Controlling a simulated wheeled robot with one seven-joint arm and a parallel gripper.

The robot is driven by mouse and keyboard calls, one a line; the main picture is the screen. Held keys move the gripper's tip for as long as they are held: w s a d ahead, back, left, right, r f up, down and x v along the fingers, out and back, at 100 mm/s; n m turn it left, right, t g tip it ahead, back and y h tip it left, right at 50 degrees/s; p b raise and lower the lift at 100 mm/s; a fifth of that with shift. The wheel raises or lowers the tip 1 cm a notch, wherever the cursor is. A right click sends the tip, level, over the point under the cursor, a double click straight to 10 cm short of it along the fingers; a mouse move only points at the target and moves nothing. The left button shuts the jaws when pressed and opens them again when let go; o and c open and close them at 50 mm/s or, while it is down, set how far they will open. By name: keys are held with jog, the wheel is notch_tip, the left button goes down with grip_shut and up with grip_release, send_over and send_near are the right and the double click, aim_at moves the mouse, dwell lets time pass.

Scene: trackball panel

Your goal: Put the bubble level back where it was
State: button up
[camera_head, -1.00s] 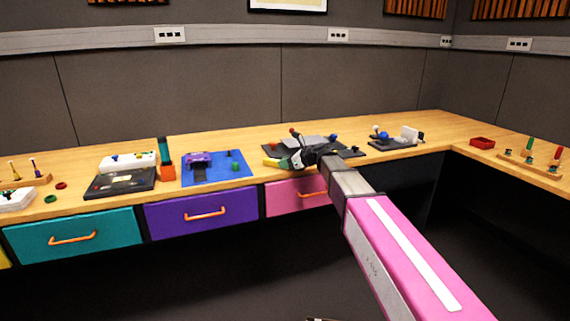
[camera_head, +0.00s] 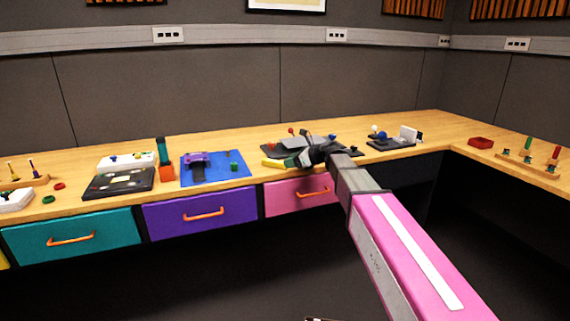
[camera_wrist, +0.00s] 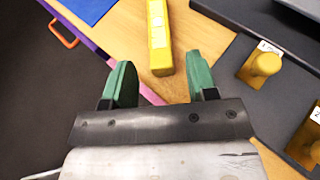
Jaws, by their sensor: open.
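The bubble level, seen as a yellow bar (camera_head: 275,163), lies on the wooden worktop by the left front of the dark trackball panel (camera_head: 272,153). In the wrist view the yellow bar (camera_wrist: 159,40) lies just beyond my fingertips, its near end roughly in line with the gap between them. In the head view my gripper (camera_head: 295,160) is just right of the bar, and my wrist hides part of the panel.
In the wrist view, the panel's yellow knobs (camera_wrist: 266,64) stand close on the right. A blue mat (camera_head: 238,171) lies left of the bar. The pink drawer (camera_head: 283,198) with an orange handle is below the worktop edge.

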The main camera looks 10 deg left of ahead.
jog(key=v, duration=0.8)
jog(key=s+d+f+n+g+h, duration=0.1)
jog(key=s+d+f+n+h, duration=0.4)
jog(key=d+f, duration=0.4)
jog(key=s+d+f+n+h, duration=0.2)
jog(key=s+d+f+n, duration=0.45)
jog(key=f, duration=0.55)
jog(key=s+d+f+n+g+h, duration=0.1)
jog(key=s+d+f+n+h, duration=0.2)
jog(key=s+d, duration=0.3)
jog(key=s+d+f+n+g+h, duration=0.1)
jog(key=s+d+f+n+h, duration=0.2)
jog(key=s+d+f+n, duration=0.3)
jog(key=shift+d+f, duration=0.15)
jog(key=shift+d, duration=0.9)
